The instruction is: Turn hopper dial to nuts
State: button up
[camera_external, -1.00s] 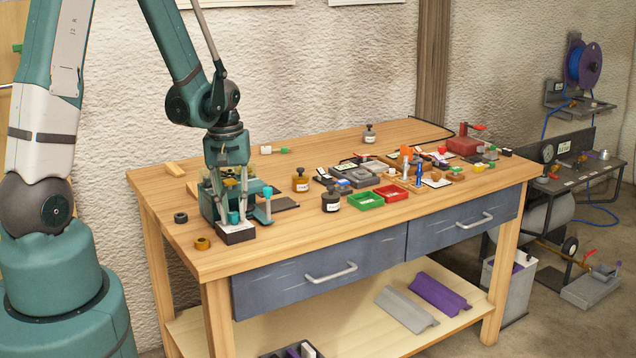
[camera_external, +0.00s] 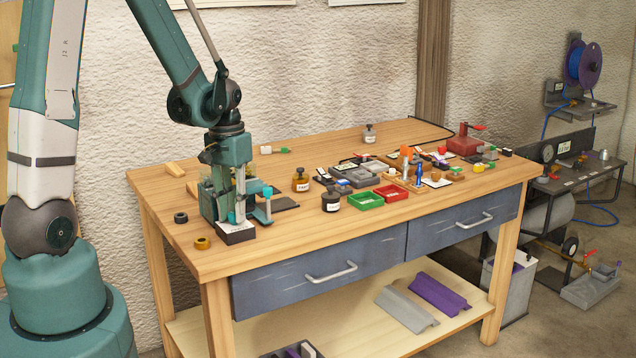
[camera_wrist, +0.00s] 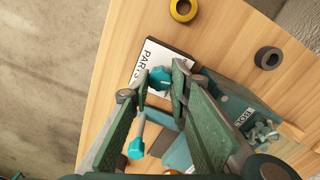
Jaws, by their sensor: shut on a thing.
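The hopper dial is a small teal knob (camera_wrist: 160,78) on a dark-edged block with a white top plate (camera_wrist: 150,58) lettered "PART…", the rest hidden. My gripper (camera_wrist: 162,76) is shut on the dial, a fingertip on each side of it. In the external view my gripper (camera_external: 238,212) points straight down at the block (camera_external: 236,237) near the table's front left. The dial's pointer and any "nuts" mark cannot be made out. A bin of grey bolts (camera_wrist: 265,132), labelled "BOL…", is beside my right finger in the wrist view.
A teal-knobbed lever (camera_wrist: 135,148) stands close to my left finger in the wrist view. A brass ring (camera_external: 202,243) and a black ring (camera_external: 181,217) lie left of the block. Bottles (camera_external: 331,200) and red and green trays (camera_external: 391,192) stand to the right.

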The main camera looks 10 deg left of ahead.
aim_at(232, 213)
jog(key=shift+m+b, duration=0.45)
jog(key=shift+m, duration=0.85)
jog(key=o, duration=0.9)
jog(key=shift+r, duration=0.1)
jog(key=shift+w+a+r, duration=0.1)
jog(key=shift+a+r, duration=0.05)
jog(key=shift+r, duration=5.75)
jog(key=shift+a+r, duration=0.1)
